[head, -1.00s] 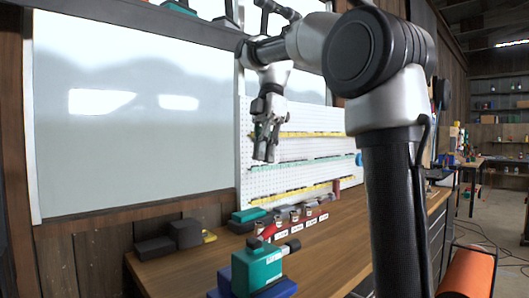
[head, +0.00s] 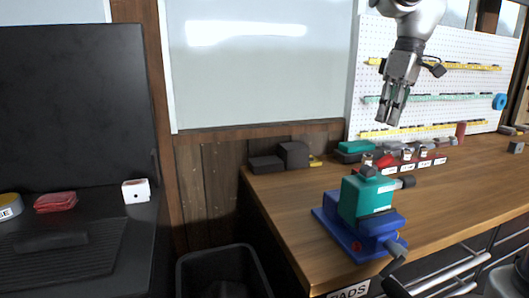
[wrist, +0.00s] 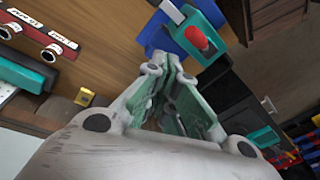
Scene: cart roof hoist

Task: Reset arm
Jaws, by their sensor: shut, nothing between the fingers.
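My gripper (head: 391,108) hangs from my arm at the upper right of the head view, fingers pointing down. It is shut and empty, in the air in front of the white pegboard (head: 440,82). In the wrist view my gripper's fingers (wrist: 172,70) are together, with nothing between them. Below it on the wooden bench (head: 290,215) stands a teal and blue vise (head: 362,205), apart from the fingers. The vise also shows at the top of the wrist view (wrist: 205,35).
Labelled red holders (head: 407,165) line the bench's back. Dark blocks (head: 293,155) sit at its back left. A black bin (head: 222,272) stands on the floor left of the bench. A dark surface at far left holds a red cloth-like item (head: 55,202) and a white block (head: 136,191).

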